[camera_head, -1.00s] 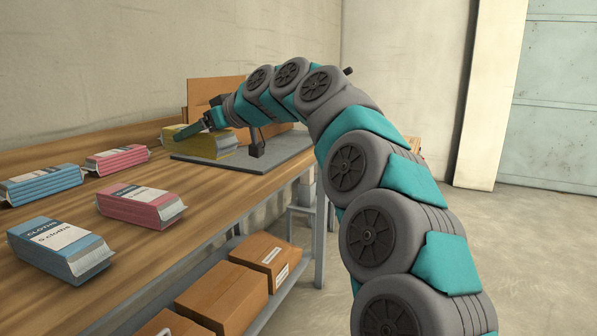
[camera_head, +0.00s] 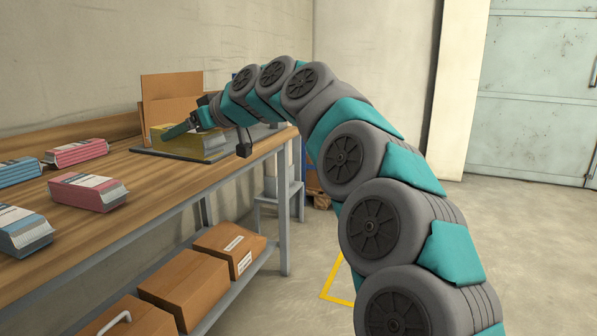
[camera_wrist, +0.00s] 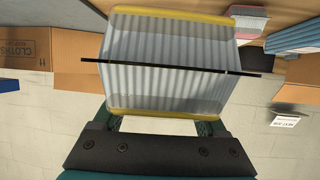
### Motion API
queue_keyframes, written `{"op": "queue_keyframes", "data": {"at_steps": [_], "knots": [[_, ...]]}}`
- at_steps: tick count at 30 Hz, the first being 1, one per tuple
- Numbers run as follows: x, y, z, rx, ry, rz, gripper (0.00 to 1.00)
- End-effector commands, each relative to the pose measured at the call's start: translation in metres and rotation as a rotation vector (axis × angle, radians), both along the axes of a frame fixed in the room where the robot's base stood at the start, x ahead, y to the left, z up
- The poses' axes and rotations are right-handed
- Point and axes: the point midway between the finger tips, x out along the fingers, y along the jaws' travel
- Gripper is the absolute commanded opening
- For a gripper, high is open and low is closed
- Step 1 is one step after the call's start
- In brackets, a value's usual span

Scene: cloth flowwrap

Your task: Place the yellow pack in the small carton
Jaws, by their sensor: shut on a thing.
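The yellow pack (camera_head: 188,147) is in my gripper (camera_head: 192,127) at the far end of the table, above or on a dark grey board. In the wrist view the pack (camera_wrist: 165,88) shows a ribbed pale end with yellow edges, between the two fingers. A brown cardboard carton (camera_head: 178,88) stands upright behind it. In the wrist view a brown carton printed with cloth lettering (camera_wrist: 25,45) is at the left. I cannot tell which carton is the small one, and its inside is hidden.
Pink packs (camera_head: 88,190) and blue packs (camera_head: 22,230) lie on the wooden table (camera_head: 150,200), nearer me. Closed brown cartons (camera_head: 185,283) stand on the shelf below. The dark grey board (camera_head: 150,153) lies at the table's far end. Open floor (camera_head: 530,250) is at the right.

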Motion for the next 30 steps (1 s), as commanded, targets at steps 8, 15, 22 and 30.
{"op": "queue_keyframes", "data": {"at_steps": [8,15,22,30], "knots": [[-0.001,-0.012,-0.011,-0.003,0.0,-0.04,0.19],[0.001,-0.044,-0.034,-0.006,0.001,-0.146,0.19],[0.002,-0.086,-0.067,-0.008,0.001,-0.295,0.19],[0.007,-0.153,-0.118,-0.012,0.002,-0.528,0.19]]}}
